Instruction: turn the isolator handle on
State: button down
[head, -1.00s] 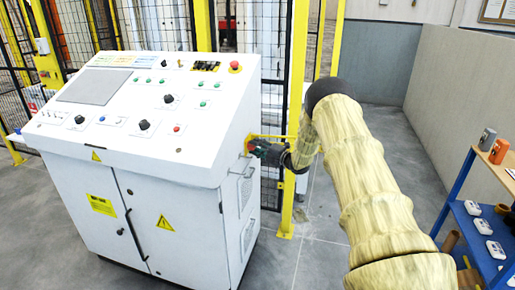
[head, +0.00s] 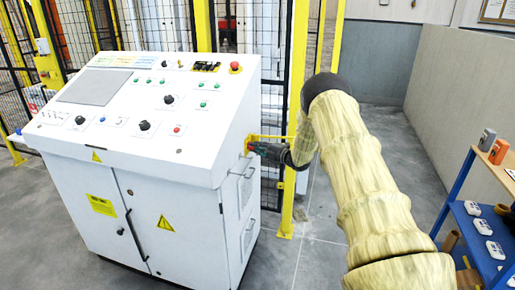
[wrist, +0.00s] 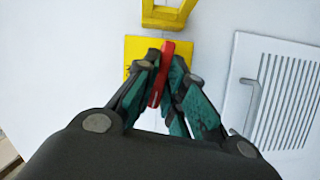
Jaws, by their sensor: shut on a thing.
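The isolator handle (wrist: 161,72) is red and stands in front of a yellow plate (wrist: 184,48) on the cabinet's white side. In the wrist view it is tilted slightly from upright, its top leaning right. My gripper (wrist: 162,78) is shut on it, with a green-padded finger on each side. In the head view my gripper (head: 254,148) is at the right side of the white control cabinet (head: 170,215), and only a small bit of red shows there.
A yellow bracket (wrist: 170,14) sticks out just above the plate. A louvred panel with a pull handle (wrist: 285,92) lies to its right. A yellow fence post (head: 296,110) stands close behind my wrist. A blue shelf (head: 465,225) is at the far right.

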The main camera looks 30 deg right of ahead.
jog(key=shift+w+d+r+m+g+y+p, duration=0.1)
jog(key=shift+m+g+y+p, duration=0.75)
jog(key=shift+m, duration=1.05)
jog(key=shift+w+d+r+m+g+y+p, duration=0.15)
jog(key=shift+m+g+p, duration=0.45)
jog(key=shift+m+g, duration=0.95)
jog(key=shift+d+r+m+g+y+p, duration=0.1)
jog(key=shift+m+g+y+p, duration=0.55)
jog(key=shift+m, duration=1.6)
jog(key=shift+r, duration=0.1)
jog(key=c, duration=1.5)
grip_release()
jog(key=v, duration=1.2)
jog(key=shift+w+d, duration=0.1)
jog(key=shift+d, duration=0.05)
